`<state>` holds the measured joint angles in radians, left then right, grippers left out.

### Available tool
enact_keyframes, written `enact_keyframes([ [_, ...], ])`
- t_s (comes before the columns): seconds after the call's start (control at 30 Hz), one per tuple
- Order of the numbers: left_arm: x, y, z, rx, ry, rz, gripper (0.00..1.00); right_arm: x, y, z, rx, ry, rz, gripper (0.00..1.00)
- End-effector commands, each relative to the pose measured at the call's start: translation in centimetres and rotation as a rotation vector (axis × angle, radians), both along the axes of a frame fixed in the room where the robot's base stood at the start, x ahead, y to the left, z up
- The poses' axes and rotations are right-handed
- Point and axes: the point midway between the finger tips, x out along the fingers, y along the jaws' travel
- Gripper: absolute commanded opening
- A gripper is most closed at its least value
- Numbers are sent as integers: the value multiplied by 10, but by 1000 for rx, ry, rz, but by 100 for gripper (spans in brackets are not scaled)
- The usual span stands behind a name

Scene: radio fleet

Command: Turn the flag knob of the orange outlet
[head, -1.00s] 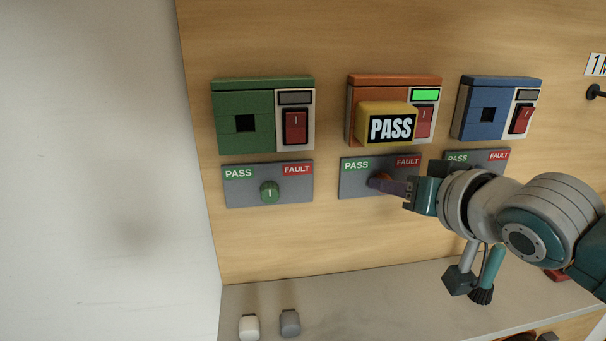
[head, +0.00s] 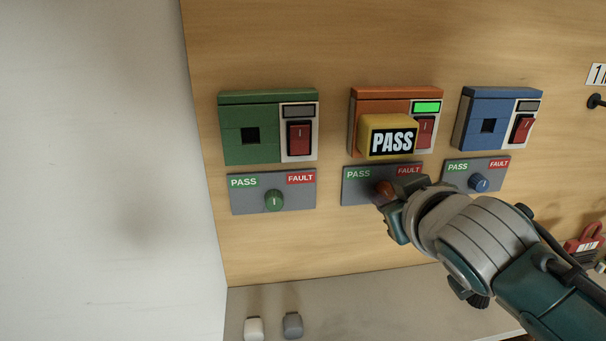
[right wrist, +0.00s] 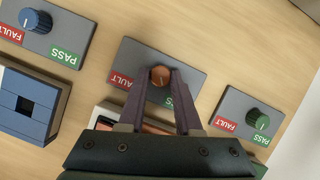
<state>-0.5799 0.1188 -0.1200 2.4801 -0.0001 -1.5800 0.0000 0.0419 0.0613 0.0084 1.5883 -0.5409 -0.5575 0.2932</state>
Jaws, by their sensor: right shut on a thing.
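The orange outlet (head: 378,94) is in the middle of the row on the board, with a lit green indicator (head: 426,106). A yellow block marked PASS (head: 392,140) sits on its front. Below it, a grey plate (head: 352,190) bears PASS and FAULT labels and the orange flag knob (head: 384,187). My right gripper (head: 386,196) is at this knob, largely hidden by its own wrist. In the right wrist view its two fingers (right wrist: 160,84) stand on either side of the orange knob (right wrist: 160,74), shut on it. My left gripper is not in view.
The green outlet (head: 250,125) with its green knob (head: 274,200) is at the left. The blue outlet (head: 478,105) with its blue knob (head: 478,183) is at the right. A shelf (head: 350,300) below holds a white and a grey piece.

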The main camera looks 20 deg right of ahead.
Motion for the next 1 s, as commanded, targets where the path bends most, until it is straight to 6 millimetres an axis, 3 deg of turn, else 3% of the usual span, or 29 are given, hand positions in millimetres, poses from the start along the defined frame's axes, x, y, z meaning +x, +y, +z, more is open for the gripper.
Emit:
enact_keyframes([
  [0.4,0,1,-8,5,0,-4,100,1,2,-1,-176,40,1,0],
  [0.93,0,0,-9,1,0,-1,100,1,2,0,-199,46,1,0],
  [0.97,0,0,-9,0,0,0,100,1,2,0,-199,46,1,36],
  [1.0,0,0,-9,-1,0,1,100,1,2,0,-198,45,1,41],
])
